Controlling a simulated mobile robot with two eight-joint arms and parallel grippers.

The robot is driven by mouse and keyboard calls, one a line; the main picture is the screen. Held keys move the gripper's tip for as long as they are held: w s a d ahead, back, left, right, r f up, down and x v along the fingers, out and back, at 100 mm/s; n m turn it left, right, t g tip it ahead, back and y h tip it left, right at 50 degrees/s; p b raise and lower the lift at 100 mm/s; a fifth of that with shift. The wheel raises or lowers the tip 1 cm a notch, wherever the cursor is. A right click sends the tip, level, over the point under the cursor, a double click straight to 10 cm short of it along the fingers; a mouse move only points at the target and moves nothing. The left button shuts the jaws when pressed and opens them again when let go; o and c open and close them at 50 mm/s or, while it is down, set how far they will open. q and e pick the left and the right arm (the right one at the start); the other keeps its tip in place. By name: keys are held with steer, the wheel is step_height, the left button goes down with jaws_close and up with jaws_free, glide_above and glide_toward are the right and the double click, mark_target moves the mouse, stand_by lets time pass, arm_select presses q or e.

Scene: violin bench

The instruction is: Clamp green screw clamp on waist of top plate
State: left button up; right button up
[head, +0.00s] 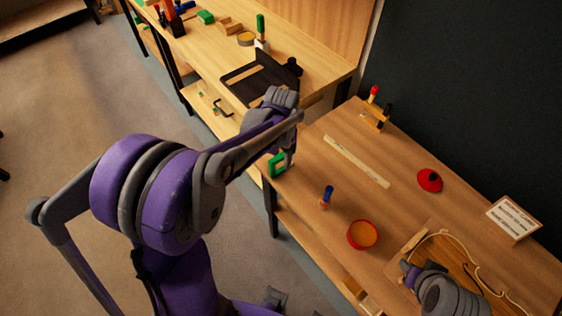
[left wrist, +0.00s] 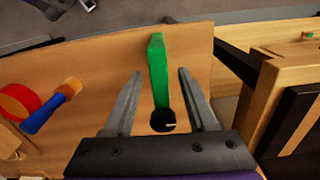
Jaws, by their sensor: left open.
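The green screw clamp (head: 276,166) is at the left edge of the near bench in the head view. In the left wrist view the green clamp (left wrist: 158,70), with a black knob, lies between the fingers of my left gripper (left wrist: 160,74). That gripper (head: 288,160) is open, with a visible gap on each side of the clamp. The top plate (head: 452,250), with a pale curved outline, is at the lower right of the bench, partly hidden by my right arm. My right gripper (head: 410,274) is over the plate's left part; its fingers are not clear.
A blue-handled tool (head: 327,195) and a round red dish (head: 362,235) stand between the clamp and the plate. A pale strip (head: 356,161), a red disc (head: 429,180) and a sign (head: 513,217) are farther back. A second bench (head: 210,55) holds more tools.

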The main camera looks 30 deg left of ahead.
arm_select(q)
steer(key=shift+f, duration=0.45)
steer(key=shift+c, duration=0.3)
jaws_close()
steer(key=shift+r, duration=0.1)
